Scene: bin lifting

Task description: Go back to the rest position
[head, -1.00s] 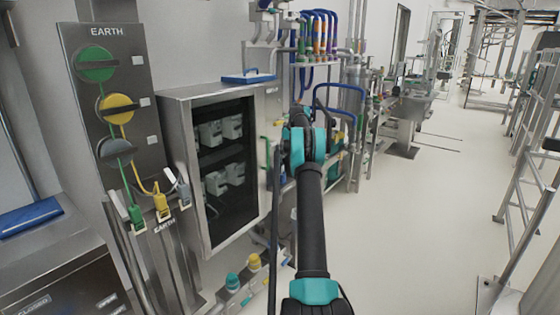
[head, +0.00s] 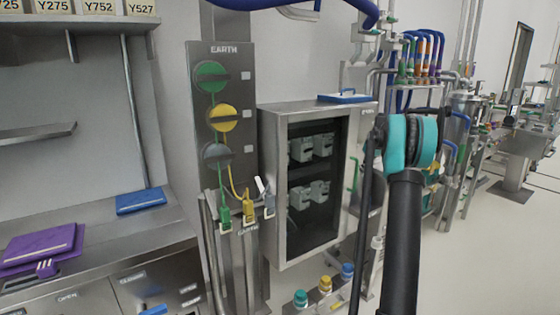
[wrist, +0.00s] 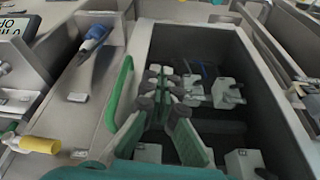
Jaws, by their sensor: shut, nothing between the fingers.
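My gripper (wrist: 161,80) shows in the wrist view with its green fingers brought together and nothing between them. It points toward the dark inside of an open steel cabinet that holds several grey devices (wrist: 228,92). I cannot tell how far the fingertips are from them. In the head view my arm (head: 405,240) rises at the right, in front of and to the right of the cabinet (head: 280,190). The gripper itself is hidden there behind my teal joint.
An earth panel (head: 232,110) with green, yellow and grey discs stands left of the cabinet. Connectors (head: 249,208) hang below it. A steel counter (head: 110,250) with purple and blue items is at left. Pipes stand behind my arm. Clear floor (head: 470,260) lies to the right.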

